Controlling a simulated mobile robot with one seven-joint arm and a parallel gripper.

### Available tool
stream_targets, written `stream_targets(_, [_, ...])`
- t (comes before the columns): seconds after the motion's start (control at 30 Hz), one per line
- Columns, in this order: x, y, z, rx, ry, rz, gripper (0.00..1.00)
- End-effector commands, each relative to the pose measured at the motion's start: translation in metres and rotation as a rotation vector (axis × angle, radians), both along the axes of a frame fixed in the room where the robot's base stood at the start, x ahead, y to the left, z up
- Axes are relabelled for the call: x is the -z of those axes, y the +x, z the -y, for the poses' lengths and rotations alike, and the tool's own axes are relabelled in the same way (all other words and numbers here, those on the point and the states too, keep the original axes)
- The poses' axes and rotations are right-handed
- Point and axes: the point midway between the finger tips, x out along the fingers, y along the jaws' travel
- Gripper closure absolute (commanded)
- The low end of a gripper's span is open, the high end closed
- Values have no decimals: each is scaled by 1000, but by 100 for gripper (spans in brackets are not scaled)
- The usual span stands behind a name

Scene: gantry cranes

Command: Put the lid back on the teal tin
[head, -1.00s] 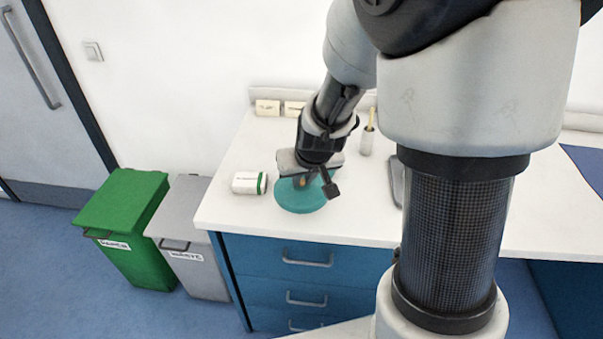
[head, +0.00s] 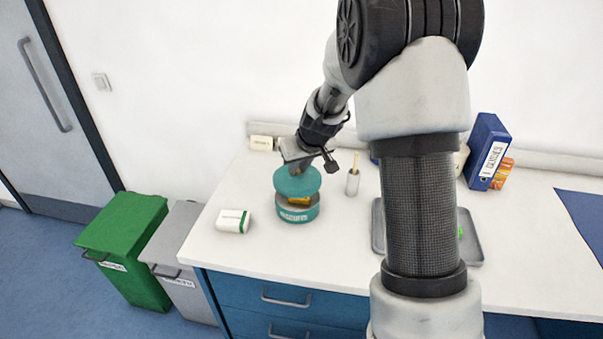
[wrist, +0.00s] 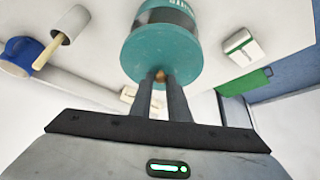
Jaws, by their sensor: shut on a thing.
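My gripper (head: 295,167) is shut on the small knob of the teal lid (head: 297,182). In the wrist view the fingers (wrist: 160,88) pinch the knob, and the lid (wrist: 160,52) fills the space beyond them. The teal tin (head: 297,215) stands upright on the white counter with a label on its front. The lid hangs above the tin, with a visible gap at the front. Something orange-yellow (head: 299,200) shows inside the tin. The lid hides most of the tin in the wrist view, where part of its side (wrist: 168,17) shows.
A white-and-green box (head: 232,221) lies left of the tin. A cup with a wooden-handled tool (head: 353,182) stands behind right. A grey tray (head: 472,246) is farther right, partly behind my arm. A blue binder (head: 488,150) stands at the back. Bins (head: 122,245) stand left of the counter.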

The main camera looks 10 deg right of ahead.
Motion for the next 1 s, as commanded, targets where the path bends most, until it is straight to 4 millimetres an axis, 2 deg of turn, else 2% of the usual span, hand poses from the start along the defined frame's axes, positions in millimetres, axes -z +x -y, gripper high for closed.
stream_targets(0.27, [17, 0, 0, 1, 1, 1, 100])
stream_targets(0.7, [59, 0, 0, 0, -1, 1, 100])
stream_targets(1.0, [63, 0, 0, 1, 0, 1, 100])
